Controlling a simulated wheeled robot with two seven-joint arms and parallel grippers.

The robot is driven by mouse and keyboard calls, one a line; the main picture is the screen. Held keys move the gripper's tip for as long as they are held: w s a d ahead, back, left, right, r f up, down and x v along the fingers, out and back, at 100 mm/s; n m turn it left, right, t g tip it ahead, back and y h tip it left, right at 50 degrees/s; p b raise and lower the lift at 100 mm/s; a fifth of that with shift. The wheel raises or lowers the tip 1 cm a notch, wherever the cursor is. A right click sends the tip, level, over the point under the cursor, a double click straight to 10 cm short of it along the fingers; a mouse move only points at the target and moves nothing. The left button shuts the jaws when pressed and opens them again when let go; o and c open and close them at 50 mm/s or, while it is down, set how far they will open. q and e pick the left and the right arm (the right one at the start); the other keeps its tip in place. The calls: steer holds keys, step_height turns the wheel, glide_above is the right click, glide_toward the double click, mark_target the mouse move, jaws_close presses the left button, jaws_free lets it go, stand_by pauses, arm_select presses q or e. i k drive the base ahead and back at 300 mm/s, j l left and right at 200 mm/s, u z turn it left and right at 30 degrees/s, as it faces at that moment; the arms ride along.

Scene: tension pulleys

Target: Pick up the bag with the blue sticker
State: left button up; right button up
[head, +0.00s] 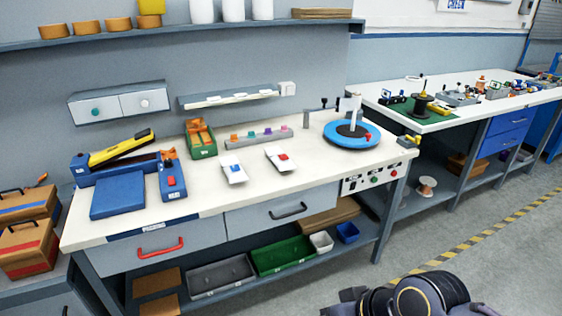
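A small white bag with a blue sticker (233,170) lies flat on the white workbench top, near its middle. A similar white bag with a red sticker (281,158) lies to its right, a short gap away. Nothing covers the blue-stickered bag. Neither of my grippers shows in the head view. Dark rounded parts, apparently of my own arm, show at the bottom right edge, with no fingers visible.
A blue press with a yellow lever (122,149) stands left on the workbench (205,204). A green-based fixture (200,139) and a grey strip with coloured pegs (258,138) stand behind the bags. A blue round turntable (352,141) stands right. The front bench area is clear.

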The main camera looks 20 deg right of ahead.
mark_target(234, 173)
steer(key=u, duration=0.6)
steer(key=l+u, duration=0.85)
steer(key=k+l+u, duration=0.1)
steer(key=l+u, duration=0.35)
steer(key=l, duration=0.5)
steer(key=k+l+u, duration=0.15)
steer(key=l, duration=0.8)
steer(key=k+l+u, duration=0.15)
steer(key=l, duration=0.3)
steer(key=k+l, duration=0.1)
steer(key=l, duration=0.35)
steer(key=i+u, duration=0.05)
